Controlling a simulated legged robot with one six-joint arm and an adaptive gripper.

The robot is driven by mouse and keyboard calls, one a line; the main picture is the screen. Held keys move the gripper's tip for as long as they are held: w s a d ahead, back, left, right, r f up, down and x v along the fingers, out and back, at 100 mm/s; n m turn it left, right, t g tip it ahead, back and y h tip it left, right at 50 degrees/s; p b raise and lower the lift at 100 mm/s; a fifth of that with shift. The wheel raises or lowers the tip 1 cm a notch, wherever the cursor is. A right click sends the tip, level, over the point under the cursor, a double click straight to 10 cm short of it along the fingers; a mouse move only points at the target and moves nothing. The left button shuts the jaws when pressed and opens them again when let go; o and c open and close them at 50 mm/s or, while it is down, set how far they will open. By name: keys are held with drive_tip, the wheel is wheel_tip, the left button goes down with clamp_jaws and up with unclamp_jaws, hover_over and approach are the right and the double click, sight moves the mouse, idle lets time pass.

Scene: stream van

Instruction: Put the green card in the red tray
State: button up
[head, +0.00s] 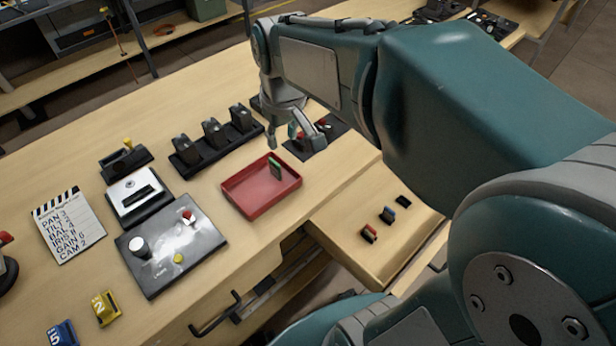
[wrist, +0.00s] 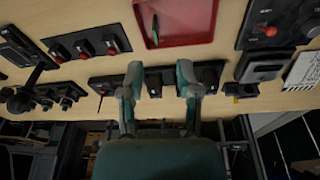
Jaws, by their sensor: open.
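The red tray (head: 245,205) lies on the wooden bench, and it also shows at the top of the wrist view (wrist: 190,40). The small green card (head: 275,168) is inside the tray, standing or tilted near its far right wall. In the wrist view the green card (wrist: 154,30) shows as a thin strip near the tray's left side. My gripper (head: 294,142) is open and empty, just beyond the tray's far edge and apart from the card. In the wrist view my gripper (wrist: 159,76) has its fingers spread, with nothing between them.
A row of black switch units (head: 213,135) stands beyond the tray. A black control panel (head: 172,245) is to its left, with a clapperboard (head: 68,225) further left. An open drawer (head: 340,230) at front right holds several small coloured cards.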

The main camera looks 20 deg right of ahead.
drive_tip(key=s+m+t, duration=0.2)
drive_tip(key=s+t, duration=0.1)
drive_tip(key=s, duration=1)
drive_tip(key=shift+a+r, duration=0.2)
drive_tip(key=shift+r, duration=0.05)
